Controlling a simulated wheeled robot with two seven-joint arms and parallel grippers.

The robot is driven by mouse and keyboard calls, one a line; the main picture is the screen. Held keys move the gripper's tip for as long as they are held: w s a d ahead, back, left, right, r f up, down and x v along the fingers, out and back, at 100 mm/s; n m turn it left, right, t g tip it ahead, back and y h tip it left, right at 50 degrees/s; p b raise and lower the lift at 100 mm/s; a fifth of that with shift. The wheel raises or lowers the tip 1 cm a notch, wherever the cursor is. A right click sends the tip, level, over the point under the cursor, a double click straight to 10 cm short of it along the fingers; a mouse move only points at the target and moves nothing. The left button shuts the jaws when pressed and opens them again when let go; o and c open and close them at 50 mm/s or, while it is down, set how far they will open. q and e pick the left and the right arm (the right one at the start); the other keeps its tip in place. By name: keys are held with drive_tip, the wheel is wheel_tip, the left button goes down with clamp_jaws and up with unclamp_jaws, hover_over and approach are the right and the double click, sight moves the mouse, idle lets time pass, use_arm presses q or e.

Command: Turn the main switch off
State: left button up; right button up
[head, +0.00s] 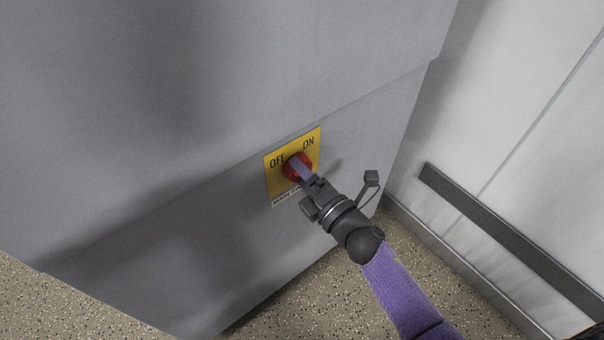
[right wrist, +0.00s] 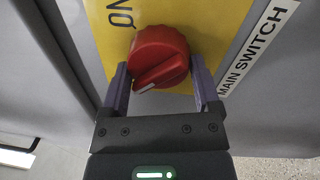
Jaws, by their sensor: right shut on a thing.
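The main switch is a red round knob (head: 289,170) on a yellow plate (head: 276,181) with the words OFF at left and ON at right. The plate is on the front of a grey cabinet. My right gripper (head: 303,170) is at the knob and covers part of it. In the right wrist view, the red knob (right wrist: 160,52) sits between the two fingers of my right gripper (right wrist: 159,68), which is shut on it. A white mark on the knob's ridge points to the lower left there, away from the word ON. My left gripper is not in view.
The grey cabinet (head: 140,90) fills the left and middle. A pale wall (head: 520,100) with a dark rail (head: 510,240) stands at the right. Speckled floor (head: 290,305) shows below. A white MAIN SWITCH label (right wrist: 258,48) is beside the plate.

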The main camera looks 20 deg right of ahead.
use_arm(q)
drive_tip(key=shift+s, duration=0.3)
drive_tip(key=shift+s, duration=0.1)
use_arm(e)
drive_tip(key=o, duration=1.1)
use_arm(q)
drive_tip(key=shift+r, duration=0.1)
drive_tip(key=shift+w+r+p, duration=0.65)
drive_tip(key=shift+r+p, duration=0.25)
drive_tip(key=shift+p, duration=0.2)
use_arm(e)
drive_tip(key=v, duration=1)
drive_tip(key=shift+f, duration=0.1)
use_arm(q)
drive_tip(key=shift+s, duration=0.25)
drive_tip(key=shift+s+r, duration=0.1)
